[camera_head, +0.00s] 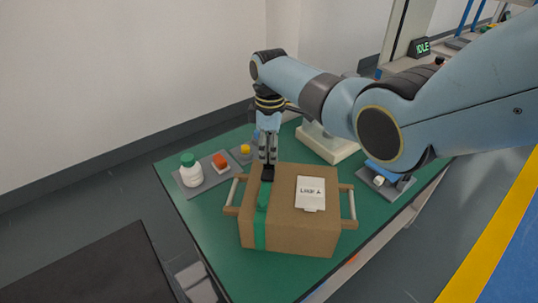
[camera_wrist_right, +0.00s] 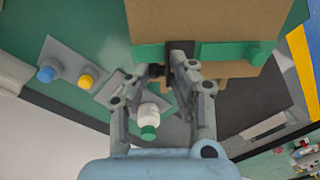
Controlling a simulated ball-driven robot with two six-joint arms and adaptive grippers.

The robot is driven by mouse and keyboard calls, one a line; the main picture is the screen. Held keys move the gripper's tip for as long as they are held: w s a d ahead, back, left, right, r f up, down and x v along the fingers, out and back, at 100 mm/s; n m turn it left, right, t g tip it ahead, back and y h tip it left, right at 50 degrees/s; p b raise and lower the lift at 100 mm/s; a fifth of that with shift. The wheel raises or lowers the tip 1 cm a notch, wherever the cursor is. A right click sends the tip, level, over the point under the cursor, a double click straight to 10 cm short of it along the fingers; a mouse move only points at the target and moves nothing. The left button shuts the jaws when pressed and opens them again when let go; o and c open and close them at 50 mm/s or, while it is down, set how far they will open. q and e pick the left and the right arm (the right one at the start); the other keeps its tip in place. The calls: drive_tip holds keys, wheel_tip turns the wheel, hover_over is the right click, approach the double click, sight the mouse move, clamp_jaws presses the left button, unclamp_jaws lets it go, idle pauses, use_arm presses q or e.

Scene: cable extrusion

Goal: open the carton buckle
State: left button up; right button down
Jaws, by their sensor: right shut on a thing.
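The brown carton (camera_head: 290,229) stands on the green table with a green strap (camera_head: 260,228) over its top and down its front. A black buckle (camera_head: 268,173) sits at the strap's far end, near the carton's back edge. My right gripper (camera_head: 268,160) points down from above, with its fingertips at the buckle. In the right wrist view, the fingers (camera_wrist_right: 182,72) close on the black buckle (camera_wrist_right: 180,48), beside the carton (camera_wrist_right: 215,18) and the strap (camera_wrist_right: 225,53). The fingertips partly hide the buckle. My left gripper is not in view.
A white label (camera_head: 310,192) lies on the carton. Pale handles (camera_head: 348,204) flank the carton. Bare table (camera_head: 197,210) shows left of it.

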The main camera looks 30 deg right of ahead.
drive_tip(key=shift+w+d+f+g+b, duration=0.15)
drive_tip(key=shift+f+g+b, duration=0.15)
drive_tip(key=shift+b, duration=0.1)
drive_tip(key=shift+r+y, duration=0.2)
drive_tip(key=shift+y, duration=0.1)
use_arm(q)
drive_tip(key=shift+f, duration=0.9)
use_arm(e)
drive_tip(key=c, duration=1.3)
unclamp_jaws()
drive_tip(key=shift+w, duration=0.1)
drive_tip(key=shift+o, duration=0.2)
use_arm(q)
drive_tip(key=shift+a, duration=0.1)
use_arm(e)
drive_tip(key=shift+r, duration=0.15)
wheel_tip(320, 180, up, 12)
drive_tip(key=w+d, duration=0.1)
drive_tip(key=shift+f, duration=0.2)
